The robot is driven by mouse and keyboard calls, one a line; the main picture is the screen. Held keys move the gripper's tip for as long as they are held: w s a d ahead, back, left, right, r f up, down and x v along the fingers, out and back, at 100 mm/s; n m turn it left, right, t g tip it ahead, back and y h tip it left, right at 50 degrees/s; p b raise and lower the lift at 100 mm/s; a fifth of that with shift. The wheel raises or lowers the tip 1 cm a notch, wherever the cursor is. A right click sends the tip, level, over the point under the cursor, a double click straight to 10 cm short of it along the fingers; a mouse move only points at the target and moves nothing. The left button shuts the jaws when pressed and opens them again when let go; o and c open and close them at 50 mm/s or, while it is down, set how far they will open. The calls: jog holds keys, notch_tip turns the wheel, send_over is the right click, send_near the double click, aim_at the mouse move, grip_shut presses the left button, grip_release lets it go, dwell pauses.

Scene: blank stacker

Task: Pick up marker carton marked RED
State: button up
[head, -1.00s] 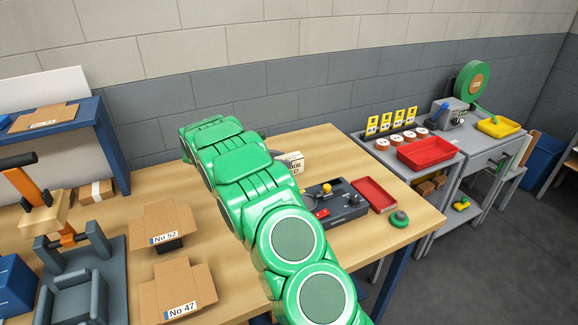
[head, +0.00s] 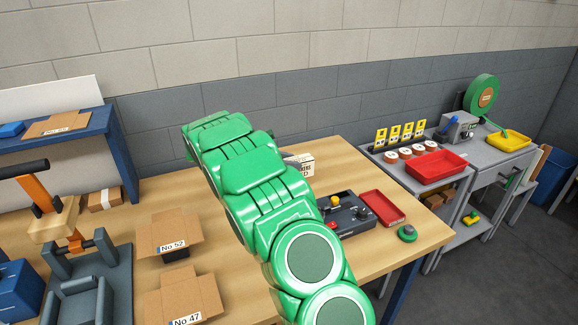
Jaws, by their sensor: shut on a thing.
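A small white marker carton (head: 305,166) with dark print shows just right of my green arm over the back of the wooden bench. Its left part is hidden, and only the ends of its lettering show, the lower line ending in what looks like "ED". My gripper (head: 291,159) is mostly hidden behind my arm. A small grey part of it shows against the carton's left side, shut on the carton. The fingertips cannot be made out. Whether the carton is clear of the bench top is hard to tell.
A control box (head: 345,214) and a red tray (head: 383,204) lie right of my arm. Open cardboard boxes marked No 52 (head: 168,232) and No 47 (head: 180,300) stand left of it. A grey press (head: 90,275) is farther left. A grey side table (head: 395,168) holds another red tray.

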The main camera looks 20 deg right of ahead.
jog(key=s+a+r, duration=0.3)
jog(key=s+r, duration=0.4)
jog(key=s, duration=0.4)
jog(key=shift+s+r, duration=0.15)
jog(key=shift+r, duration=0.15)
